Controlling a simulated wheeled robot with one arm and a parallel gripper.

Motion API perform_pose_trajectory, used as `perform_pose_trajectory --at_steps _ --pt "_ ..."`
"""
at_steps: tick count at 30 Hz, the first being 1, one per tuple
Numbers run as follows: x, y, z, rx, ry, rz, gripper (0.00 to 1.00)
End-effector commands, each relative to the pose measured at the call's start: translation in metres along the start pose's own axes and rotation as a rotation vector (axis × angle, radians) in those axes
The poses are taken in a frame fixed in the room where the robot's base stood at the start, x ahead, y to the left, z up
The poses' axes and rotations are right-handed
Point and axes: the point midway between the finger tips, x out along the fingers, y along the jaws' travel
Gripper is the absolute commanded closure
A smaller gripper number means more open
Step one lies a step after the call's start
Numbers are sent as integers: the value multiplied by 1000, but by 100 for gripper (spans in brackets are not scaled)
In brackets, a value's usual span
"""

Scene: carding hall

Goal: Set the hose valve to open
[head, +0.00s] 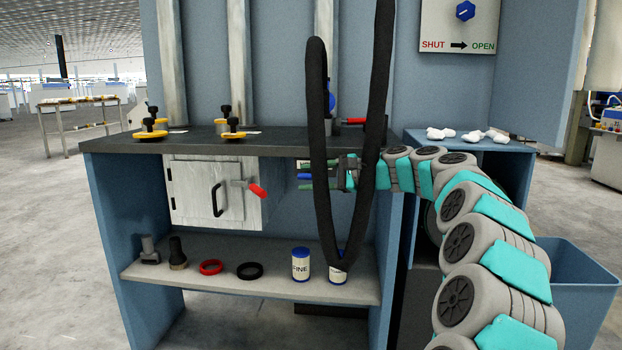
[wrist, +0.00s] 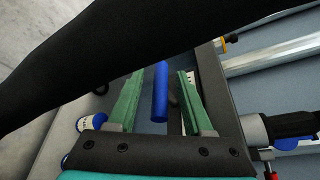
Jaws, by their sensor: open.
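A blue rod-like handle (head: 308,177), which looks like the hose valve's lever, sits at the front of the bench just below the worktop. My gripper (head: 301,176) reaches it from the right, its green fingers open above and below it. In the wrist view the blue handle (wrist: 160,92) lies between the two open fingers (wrist: 160,76), with gaps at both sides. The valve body is mostly hidden.
A thick black hose (head: 318,150) hangs in a loop in front of the bench and my gripper; it crosses close in the wrist view (wrist: 90,50). The lower shelf (head: 215,282) holds cans and rings.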

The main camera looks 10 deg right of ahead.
Motion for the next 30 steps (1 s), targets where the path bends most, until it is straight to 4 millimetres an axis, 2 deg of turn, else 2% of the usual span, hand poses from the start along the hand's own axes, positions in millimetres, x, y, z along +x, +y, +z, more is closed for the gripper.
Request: perform_pose_trajectory --at_steps 5,19,30 --pt "0 0 0 0 0 0 49" --pt "0 0 1 -1 -1 0 100" --pt "0 0 0 -1 -1 0 100"
